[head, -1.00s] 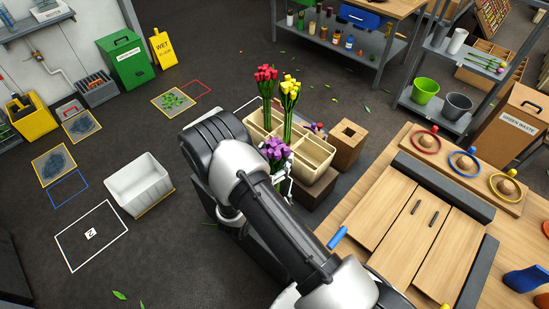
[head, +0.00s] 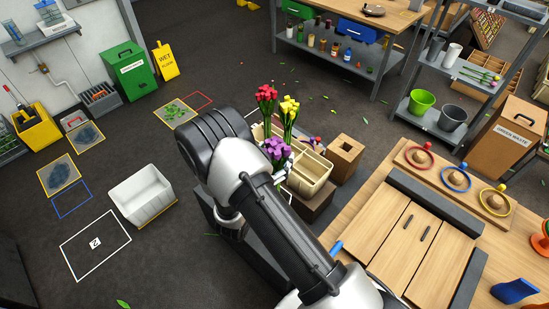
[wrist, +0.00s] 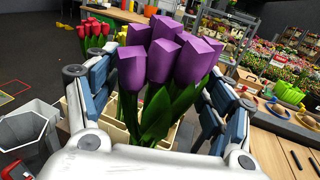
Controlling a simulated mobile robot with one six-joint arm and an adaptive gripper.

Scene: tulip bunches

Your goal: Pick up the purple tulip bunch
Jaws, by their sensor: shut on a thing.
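The purple tulip bunch (head: 276,149) is upright at the near side of the cream divided crate (head: 312,172). In the wrist view the purple bunch (wrist: 170,60) stands between the two fingers of my gripper (wrist: 160,108), with purple heads above and green leaves below. My gripper is shut on it. In the head view my arm hides most of the gripper and the lower stems. I cannot tell whether the stem ends are clear of the crate. The red tulip bunch (head: 266,98) and yellow tulip bunch (head: 289,110) stand in the crate behind it.
A wooden box with a square hole (head: 344,157) stands right of the crate. A white bin (head: 142,195) sits on the floor at left. Dark open floor lies between.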

